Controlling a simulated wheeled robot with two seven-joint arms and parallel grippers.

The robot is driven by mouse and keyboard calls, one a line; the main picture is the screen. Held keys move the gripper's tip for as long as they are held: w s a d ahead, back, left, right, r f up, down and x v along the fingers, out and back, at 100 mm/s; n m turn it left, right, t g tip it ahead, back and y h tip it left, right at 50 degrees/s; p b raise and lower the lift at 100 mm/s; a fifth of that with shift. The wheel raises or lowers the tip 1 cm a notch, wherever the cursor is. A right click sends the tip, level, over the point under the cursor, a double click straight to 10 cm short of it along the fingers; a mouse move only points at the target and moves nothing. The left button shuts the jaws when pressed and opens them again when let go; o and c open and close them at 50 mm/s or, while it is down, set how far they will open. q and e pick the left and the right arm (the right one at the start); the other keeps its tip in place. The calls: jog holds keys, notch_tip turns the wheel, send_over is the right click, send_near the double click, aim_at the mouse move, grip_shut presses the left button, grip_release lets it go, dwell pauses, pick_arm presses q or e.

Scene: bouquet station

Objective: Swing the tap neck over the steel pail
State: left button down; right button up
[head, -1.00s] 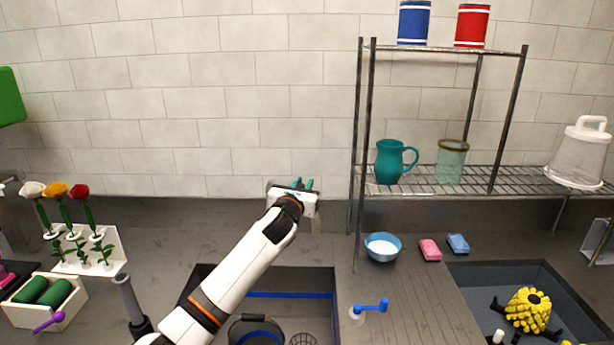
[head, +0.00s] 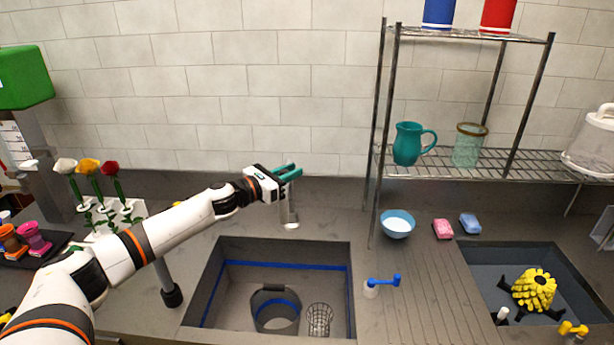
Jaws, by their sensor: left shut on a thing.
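The tap (head: 292,214) stands behind the back edge of the left sink, its pale metal neck partly hidden by my gripper. My left gripper (head: 288,173), with teal fingers, is at the top of the tap and shut on its neck. The spout end hangs below the gripper, near the sink's back rim. The steel pail (head: 265,318) stands upright on the sink floor, with a blue band across it. It is in front of the spout and slightly left of it. My right gripper is not in view.
A wire basket (head: 319,320) stands right of the pail. The sink (head: 230,285) has free floor around them.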

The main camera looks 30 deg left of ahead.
pick_arm(q)
jog(key=shift+s+a+f, duration=0.15)
jog(key=shift+a, duration=0.2)
jog(key=c, duration=1.3)
grip_release()
jog(key=shift+s, duration=0.15)
jog(key=shift+o, duration=0.2)
jog(key=shift+s+a+f+b, duration=0.1)
jog(key=shift+s+a+b, duration=0.15)
jog(key=shift+s+b, duration=0.25)
jog(key=b+v, duration=0.6)
jog(key=v, duration=0.5)
jog(key=shift+r+b, duration=0.25)
jog(key=shift+b, duration=0.15)
